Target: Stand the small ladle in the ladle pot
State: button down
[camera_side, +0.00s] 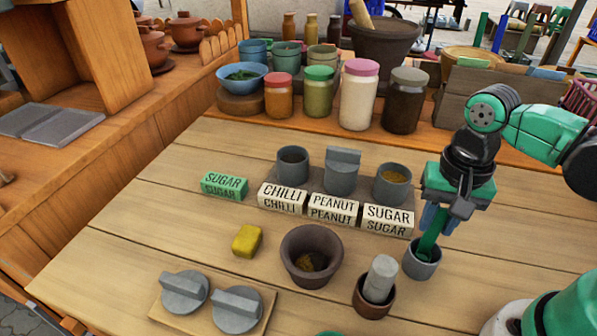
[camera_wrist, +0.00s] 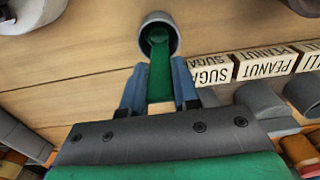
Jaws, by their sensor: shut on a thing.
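The small ladle (camera_side: 429,243) is green, and its lower end is inside the grey ladle pot (camera_side: 421,268). It stands slightly tilted. My gripper (camera_side: 432,219) is above the pot, with its blue fingers shut on the upper part of the ladle. In the wrist view the green ladle (camera_wrist: 160,68) runs from between the fingers (camera_wrist: 159,85) into the mouth of the pot (camera_wrist: 175,25). Whether the ladle touches the pot's floor is hidden.
A white SUGAR block (camera_side: 387,220) stands left of the pot, near a grey cup (camera_side: 392,185). A brown pot with a grey pestle (camera_side: 380,279) and a clay mortar (camera_side: 312,256) stand to the left. A yellow block (camera_side: 247,241) lies farther left.

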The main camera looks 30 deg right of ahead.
jog(key=c, duration=0.6)
grip_release()
jog(key=shift+r, duration=0.1)
jog(key=shift+r, duration=2.7)
jog(key=w+n+t, duration=0.2)
jog(key=n, duration=0.1)
jog(key=w+d+n+t, duration=0.1)
jog(key=w+n+t, duration=0.1)
jog(key=n, duration=0.1)
jog(key=w+d+n+t, duration=0.1)
jog(key=w+n+t, duration=0.1)
jog(key=n+t, duration=0.1)
jog(key=shift+w, duration=0.2)
